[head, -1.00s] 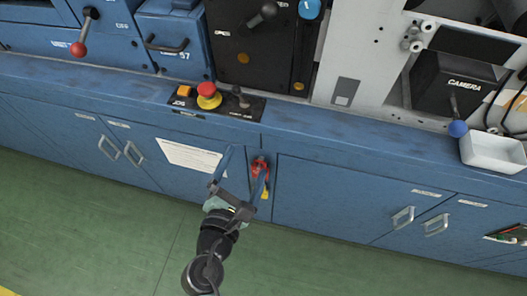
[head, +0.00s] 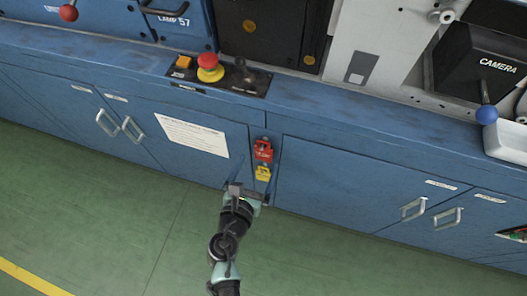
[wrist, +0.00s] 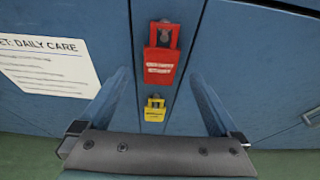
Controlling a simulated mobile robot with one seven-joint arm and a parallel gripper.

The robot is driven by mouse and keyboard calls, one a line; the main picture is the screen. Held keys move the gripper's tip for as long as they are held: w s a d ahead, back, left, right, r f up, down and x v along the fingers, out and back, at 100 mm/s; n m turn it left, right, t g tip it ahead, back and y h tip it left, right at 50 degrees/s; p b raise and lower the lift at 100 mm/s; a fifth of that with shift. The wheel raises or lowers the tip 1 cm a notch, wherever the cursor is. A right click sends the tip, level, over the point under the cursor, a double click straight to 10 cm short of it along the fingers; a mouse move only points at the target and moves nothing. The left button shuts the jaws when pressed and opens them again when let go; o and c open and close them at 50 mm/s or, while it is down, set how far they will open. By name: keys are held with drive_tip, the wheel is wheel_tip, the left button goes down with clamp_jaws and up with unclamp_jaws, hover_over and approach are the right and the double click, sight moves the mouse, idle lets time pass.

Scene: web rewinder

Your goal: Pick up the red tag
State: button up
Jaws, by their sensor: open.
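The red tag (head: 263,151) hangs on the narrow blue panel between two cabinet doors, with a yellow tag (head: 263,173) below it. In the wrist view the red tag (wrist: 160,66) hangs from a dark fitting at its top and carries printing too blurred to read. The yellow tag (wrist: 154,110) hangs under it, apart from it. My gripper (head: 253,160) is open and empty. Its two fingers stand wide apart in the wrist view (wrist: 163,85), one on each side of the tags, and neither visibly touches the red tag.
A white notice sheet (head: 192,135) is on the cabinet door to the left. A red mushroom button (head: 210,62) stands on the ledge above. Cabinet handles (head: 414,208) stick out at the right. The green floor (head: 110,215) is clear.

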sight(263, 155)
drive_tip(key=x, duration=0.3)
drive_tip(key=shift+w+d+f+b, duration=0.1)
drive_tip(key=shift+w+f+b, duration=0.1)
drive_tip(key=shift+b, duration=0.1)
drive_tip(key=c, duration=1.4)
